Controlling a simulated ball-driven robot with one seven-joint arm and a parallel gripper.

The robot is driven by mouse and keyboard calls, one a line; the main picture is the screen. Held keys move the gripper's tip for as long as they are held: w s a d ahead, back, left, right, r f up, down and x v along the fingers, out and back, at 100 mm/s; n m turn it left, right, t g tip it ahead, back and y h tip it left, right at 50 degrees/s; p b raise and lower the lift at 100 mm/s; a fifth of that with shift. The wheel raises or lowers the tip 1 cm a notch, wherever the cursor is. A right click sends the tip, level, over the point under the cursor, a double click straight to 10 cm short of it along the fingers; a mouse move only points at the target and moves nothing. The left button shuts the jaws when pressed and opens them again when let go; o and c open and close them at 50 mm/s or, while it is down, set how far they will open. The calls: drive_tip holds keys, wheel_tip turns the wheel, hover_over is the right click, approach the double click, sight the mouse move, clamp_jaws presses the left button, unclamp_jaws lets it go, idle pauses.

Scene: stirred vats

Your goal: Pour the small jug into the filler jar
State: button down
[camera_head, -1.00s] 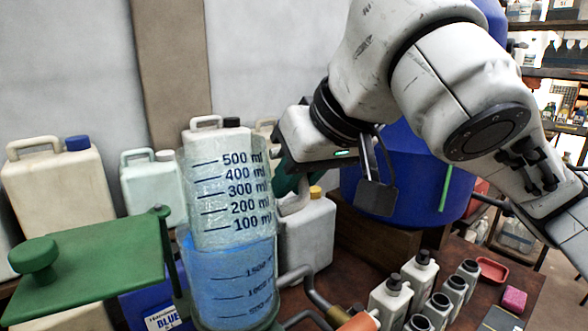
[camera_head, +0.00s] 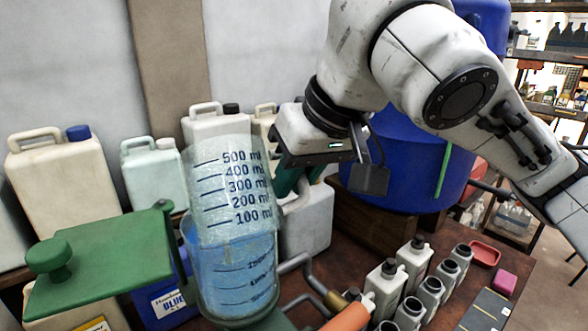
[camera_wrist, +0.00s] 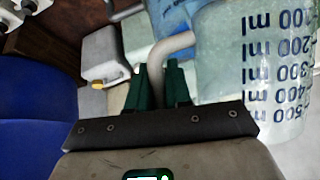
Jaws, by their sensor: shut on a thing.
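The small jug (camera_head: 232,190) is clear, marked 100 to 500 ml, and leans slightly left in the head view. My gripper (camera_head: 287,182) is at its right side, shut on its curved handle. In the wrist view the green fingers of my gripper (camera_wrist: 162,88) straddle the pale handle, with the small jug (camera_wrist: 255,75) to their right. The filler jar (camera_head: 240,290) is a clear, graduated jar with blue contents. The jug's base overlaps its top in the picture; the exact gap is hidden. A green lid (camera_head: 105,255) with a knob extends left of the jar.
Several pale canisters (camera_head: 62,185) line the wall behind. A large blue vat (camera_head: 410,165) stands behind my arm. Several small grey bottles (camera_head: 415,262), a red dish (camera_head: 484,254) and a pink block (camera_head: 503,284) stand on the bench at right. Pipes (camera_head: 300,275) run beside the jar.

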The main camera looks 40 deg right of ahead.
drive_tip(key=shift+f+m+g+y+p, duration=0.15)
drive_tip(key=shift+f+g+y+p, duration=0.1)
drive_tip(key=shift+g+p, duration=1.15)
drive_tip(key=shift+f+m+g+y+p, duration=0.2)
drive_tip(key=shift+g+p, duration=0.6)
drive_tip(key=shift+p, duration=1.05)
drive_tip(key=shift+w+d+r+m+g+y+p, duration=0.15)
drive_tip(key=shift+w+g+y, duration=0.35)
drive_tip(key=shift+g, duration=1.15)
drive_tip(key=shift+w+d+m+g+y+p, duration=0.1)
drive_tip(key=shift+w+g+y, duration=0.35)
drive_tip(key=shift+g, duration=1.15)
drive_tip(key=shift+w+d+r+m+g+y+p, duration=0.15)
drive_tip(key=shift+w+g+y, duration=0.35)
drive_tip(key=shift+g, duration=1.15)
